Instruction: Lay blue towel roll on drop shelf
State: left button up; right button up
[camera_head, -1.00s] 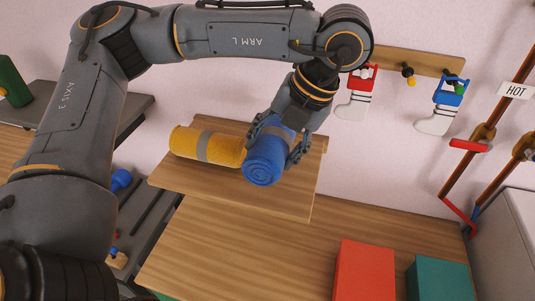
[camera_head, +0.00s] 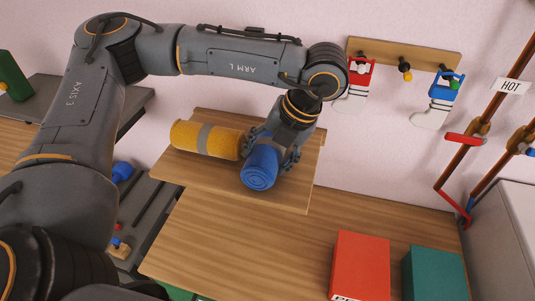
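The blue towel roll (camera_head: 260,168) lies on its side on the wooden drop shelf (camera_head: 285,192), its round end facing me. A yellow towel roll (camera_head: 200,139) with a grey band lies beside it on the left. My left gripper (camera_head: 272,150) comes down from above and behind, with a finger on each side of the blue roll's rear part. The fingers look close against the roll, and the contact is partly hidden. My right gripper is not in view.
A wooden table (camera_head: 245,245) spreads below the shelf, mostly clear. A red box (camera_head: 360,265) and a teal box (camera_head: 434,275) stand at its right. A peg rack (camera_head: 425,52) with socks hangs on the wall. Pipes (camera_head: 487,120) run at the far right.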

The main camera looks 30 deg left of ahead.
pick_arm(q)
jog(key=shift+o, duration=1)
jog(key=shift+r, duration=0.1)
jog(key=b+v, duration=0.1)
jog(key=v, duration=0.4)
jog(key=shift+w+d+b, duration=0.1)
jog(key=shift+b, duration=0.2)
jog(key=v, duration=0.7)
